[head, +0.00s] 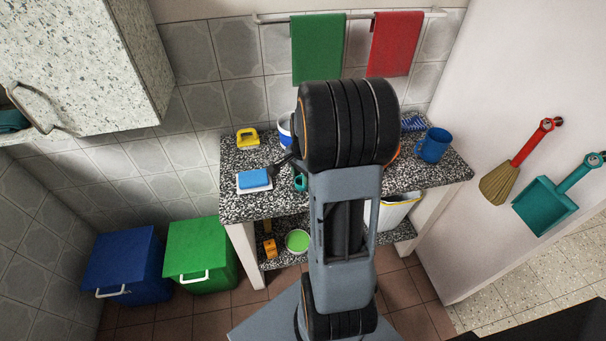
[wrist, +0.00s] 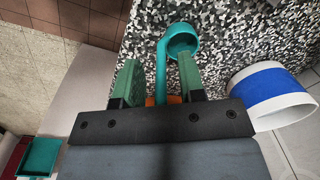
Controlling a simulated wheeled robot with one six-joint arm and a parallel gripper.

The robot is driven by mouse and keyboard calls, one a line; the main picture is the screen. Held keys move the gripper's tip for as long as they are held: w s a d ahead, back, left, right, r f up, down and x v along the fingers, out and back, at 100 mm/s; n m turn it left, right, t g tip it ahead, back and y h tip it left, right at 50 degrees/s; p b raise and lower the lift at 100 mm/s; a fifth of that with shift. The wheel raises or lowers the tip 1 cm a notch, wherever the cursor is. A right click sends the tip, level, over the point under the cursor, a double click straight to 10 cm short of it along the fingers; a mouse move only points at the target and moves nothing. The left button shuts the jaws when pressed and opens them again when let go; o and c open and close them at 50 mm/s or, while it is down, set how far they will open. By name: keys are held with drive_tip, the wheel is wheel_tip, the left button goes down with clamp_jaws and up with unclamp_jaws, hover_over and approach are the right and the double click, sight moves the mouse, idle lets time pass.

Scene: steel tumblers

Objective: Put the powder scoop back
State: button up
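The teal powder scoop (wrist: 181,42) lies over the speckled counter in the wrist view, its round cup beyond my fingertips. Its long handle runs back between the two green finger pads. My gripper (wrist: 157,78) is open, with a gap on each side of the handle. I cannot tell how far the fingers are above the counter. In the head view only a small teal piece (head: 300,183) shows left of my arm, probably the scoop; my arm hides the rest.
A white container with a blue band (wrist: 272,95) stands right of my gripper. Something orange (wrist: 151,101) is partly hidden behind the gripper. On the counter (head: 240,207) are a blue sponge (head: 255,178) on a white tray, a yellow-handled item (head: 248,138) and a blue mug (head: 433,146).

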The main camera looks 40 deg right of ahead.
wheel_tip(320, 180, up, 11)
drive_tip(key=s+a+n+t, duration=0.1)
drive_tip(key=s+a+n, duration=0.3)
drive_tip(key=a+n, duration=0.4)
drive_tip(key=s+a+n+t, duration=0.1)
drive_tip(key=s+a+n, duration=0.3)
drive_tip(key=a+n, duration=0.4)
drive_tip(key=a+p, duration=0.1)
drive_tip(key=a, duration=0.1)
drive_tip(key=shift+s+a+r+t, duration=0.35)
drive_tip(key=shift+s+t, duration=0.05)
wheel_tip(320, 180, up, 4)
drive_tip(key=p, duration=0.3)
